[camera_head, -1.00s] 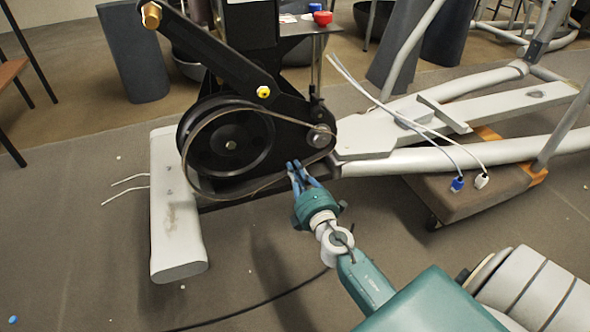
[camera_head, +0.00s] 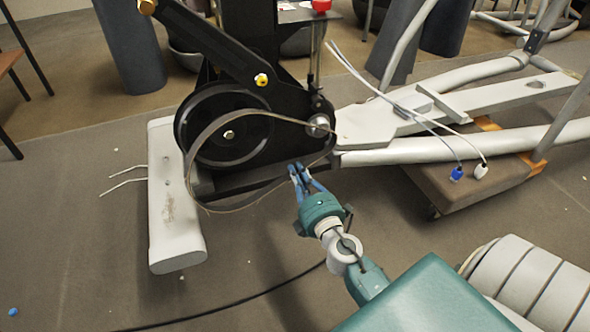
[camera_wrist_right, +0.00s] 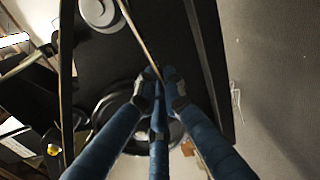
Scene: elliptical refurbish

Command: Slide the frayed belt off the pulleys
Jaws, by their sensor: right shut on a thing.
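The frayed belt (camera_head: 232,208) is a thin, wide brown loop in the head view. It stands out in front of the large black pulley (camera_head: 240,146), with its lower run sagging below it. Its right end lies by the small metal pulley (camera_head: 318,122); I cannot tell whether it still touches either pulley. My right gripper (camera_head: 298,170), teal with blue fingers, is shut on the belt's lower run near the small pulley. In the right wrist view the belt (camera_wrist_right: 138,38) runs as a narrow strip into the closed fingertips (camera_wrist_right: 160,84). My left gripper is not in view.
The machine's black frame (camera_head: 255,30) stands behind the pulleys. A pale foot bar (camera_head: 175,215) lies to the left. White and blue plugs on cables (camera_head: 457,173) hang over a padded dolly (camera_head: 480,185) at the right. A black cable crosses the open floor below.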

